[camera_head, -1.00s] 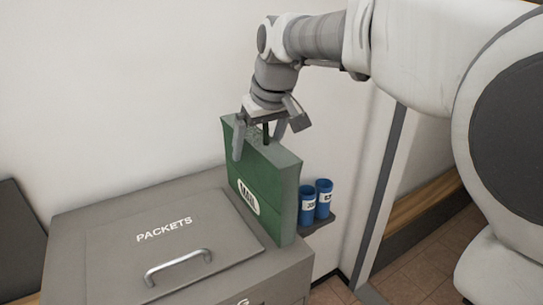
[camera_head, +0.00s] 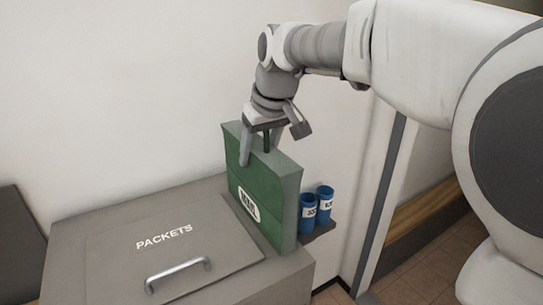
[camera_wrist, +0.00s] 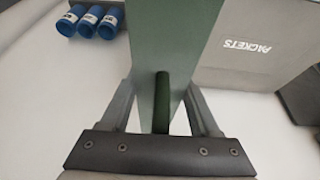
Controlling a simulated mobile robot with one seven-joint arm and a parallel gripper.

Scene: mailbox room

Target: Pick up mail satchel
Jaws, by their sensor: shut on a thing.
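The mail satchel (camera_head: 262,198) is a green, box-like bag with a white label on its front. It stands upright at the right end of the grey packets box, by the wall. My gripper (camera_head: 256,160) is over its top edge, pointing down, with one finger in front of the bag. In the wrist view, my gripper (camera_wrist: 162,110) has a finger on each side of the satchel's top (camera_wrist: 165,50), shut on it, and a dark green strap or handle lies between them.
The packets box (camera_head: 120,235) has a lid with a metal handle (camera_head: 178,272). Blue labelled tubes (camera_head: 316,207) stand on a small shelf just right of the satchel. A white wall is close behind. A doorway or opening with a wooden ledge (camera_head: 425,215) is at the right.

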